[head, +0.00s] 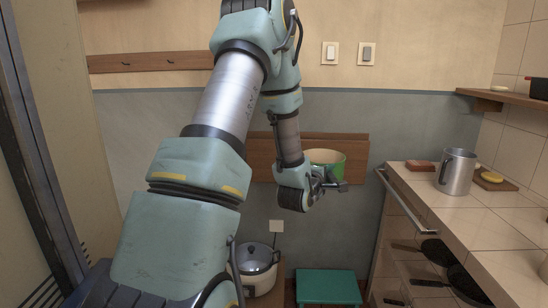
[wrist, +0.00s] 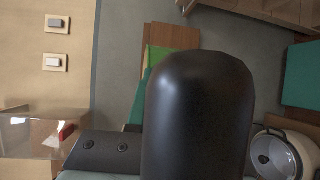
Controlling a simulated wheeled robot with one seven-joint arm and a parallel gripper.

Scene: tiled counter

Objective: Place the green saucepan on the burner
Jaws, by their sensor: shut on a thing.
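The green saucepan (head: 325,158), with a pale inside, is in the head view in front of a wooden wall board, its open top facing up. My gripper (head: 332,184) is at its near side, shut on it, and covers part of its lower side. In the wrist view a large black rounded shape, which looks like the saucepan's handle (wrist: 200,110), fills the middle and hides much behind it. The fingertips are not clear there. I cannot make out a burner in either view.
A tiled counter (head: 485,222) at right holds a metal mug (head: 456,172), a brown block (head: 420,166) and a yellow item on a board (head: 492,178). Dark pans (head: 438,252) sit below. A lidded pot (head: 257,261) and teal stool (head: 328,287) stand low.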

